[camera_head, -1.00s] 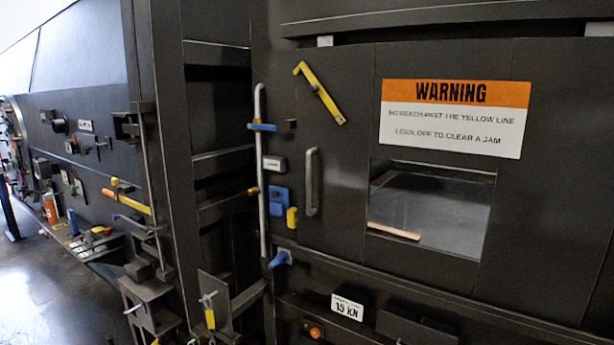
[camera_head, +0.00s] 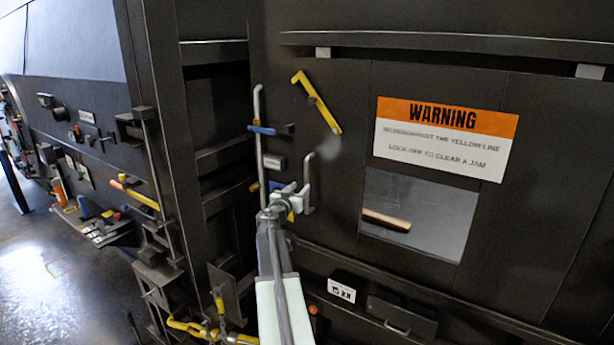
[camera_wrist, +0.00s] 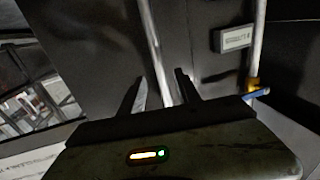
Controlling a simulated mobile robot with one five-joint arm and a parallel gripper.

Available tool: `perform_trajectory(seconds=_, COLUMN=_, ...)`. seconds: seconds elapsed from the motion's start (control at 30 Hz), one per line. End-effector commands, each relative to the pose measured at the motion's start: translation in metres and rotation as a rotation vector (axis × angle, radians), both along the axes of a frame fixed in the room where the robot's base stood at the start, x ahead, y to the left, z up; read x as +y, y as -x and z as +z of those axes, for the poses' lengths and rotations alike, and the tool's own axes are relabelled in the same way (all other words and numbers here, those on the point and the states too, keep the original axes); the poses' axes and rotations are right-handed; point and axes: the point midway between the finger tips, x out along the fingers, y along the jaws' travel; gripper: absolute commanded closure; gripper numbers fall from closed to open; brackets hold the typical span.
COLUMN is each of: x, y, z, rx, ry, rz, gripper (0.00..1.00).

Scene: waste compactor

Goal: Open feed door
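The dark feed door (camera_head: 345,150) has a small window (camera_head: 430,235) and appears closed. Its grey vertical handle (camera_head: 309,175) is on the left side, partly hidden by my gripper (camera_head: 292,198). In the wrist view my gripper (camera_wrist: 160,90) is open, with one dark finger on each side of a grey bar (camera_wrist: 153,45), which looks like the handle. Whether the fingers touch it, I cannot tell. A yellow lever (camera_head: 318,103) slants across the door's upper left area.
A vertical grey rod (camera_head: 259,140) with a blue clip (camera_head: 268,130) stands left of the handle, close to my gripper. A small label plate (camera_head: 273,162) sits between them. A warning sign (camera_head: 445,138) is above the window. Yellow pipe parts (camera_head: 195,327) are low at left.

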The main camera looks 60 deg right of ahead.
Motion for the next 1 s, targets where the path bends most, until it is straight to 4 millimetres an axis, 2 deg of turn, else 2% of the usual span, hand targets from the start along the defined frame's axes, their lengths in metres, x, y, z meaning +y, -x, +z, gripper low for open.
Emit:
perform_trajectory(seconds=0.17, x=-0.020, y=-0.005, z=-0.001, rx=0.001, ry=-0.001, rz=-0.002, gripper=0.60)
perform_trajectory(seconds=0.43, x=-0.068, y=-0.014, z=-0.001, rx=0.001, ry=-0.002, rz=-0.002, gripper=0.60)
perform_trajectory(seconds=0.53, x=-0.075, y=-0.015, z=-0.001, rx=0.001, ry=-0.002, rz=-0.001, gripper=0.60)
perform_trajectory(seconds=0.73, x=-0.074, y=-0.014, z=-0.001, rx=0.001, ry=-0.002, rz=-0.001, gripper=0.60)
perform_trajectory(seconds=0.77, x=-0.074, y=-0.014, z=-0.001, rx=0.001, ry=-0.002, rz=-0.001, gripper=0.66)
perform_trajectory(seconds=0.8, x=-0.074, y=-0.014, z=-0.001, rx=0.001, ry=-0.002, rz=-0.001, gripper=0.77)
perform_trajectory(seconds=0.9, x=-0.074, y=-0.014, z=-0.001, rx=0.001, ry=-0.002, rz=-0.001, gripper=1.00)
perform_trajectory(seconds=1.0, x=-0.074, y=-0.014, z=-0.001, rx=0.001, ry=-0.002, rz=-0.001, gripper=1.00)
